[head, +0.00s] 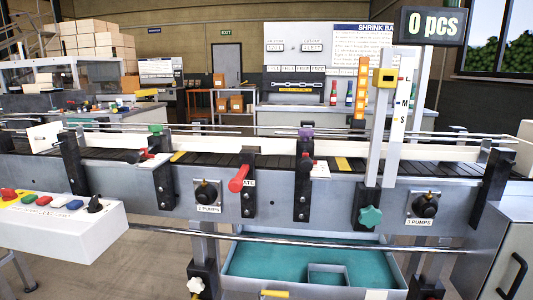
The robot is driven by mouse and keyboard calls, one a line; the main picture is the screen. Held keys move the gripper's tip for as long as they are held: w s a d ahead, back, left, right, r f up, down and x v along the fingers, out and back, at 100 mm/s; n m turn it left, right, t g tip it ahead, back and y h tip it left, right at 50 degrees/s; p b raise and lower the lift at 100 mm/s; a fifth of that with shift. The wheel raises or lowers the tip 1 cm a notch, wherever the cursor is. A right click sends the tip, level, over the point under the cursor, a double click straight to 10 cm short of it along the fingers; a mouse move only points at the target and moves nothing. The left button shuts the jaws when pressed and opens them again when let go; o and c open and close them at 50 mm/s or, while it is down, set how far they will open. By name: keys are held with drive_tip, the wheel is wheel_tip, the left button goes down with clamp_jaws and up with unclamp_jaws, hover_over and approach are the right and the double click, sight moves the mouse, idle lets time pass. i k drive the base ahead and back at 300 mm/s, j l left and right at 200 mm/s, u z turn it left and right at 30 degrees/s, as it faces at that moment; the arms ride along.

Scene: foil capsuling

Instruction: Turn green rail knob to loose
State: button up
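The green rail knob (156,129) sits on top of a black bracket at the left part of the conveyor, close to the guide rail. It is small in the head view, and I cannot tell from it whether it is tight or loose. A black-and-red lever (147,155) is just below it, by a small white plate. The guide rail (230,151) runs along the belt behind the bracket. My gripper is not in view.
A purple knob (305,132) tops another bracket. A teal star knob (370,216) sits under the L-M-S post. A red gate handle (240,178) and dial panels (207,193) project from the conveyor front. A white button box (60,222) stands left; a teal-lined tray (260,262) is below.

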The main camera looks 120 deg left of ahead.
sight(155, 129)
drive_tip(key=u, duration=4.75)
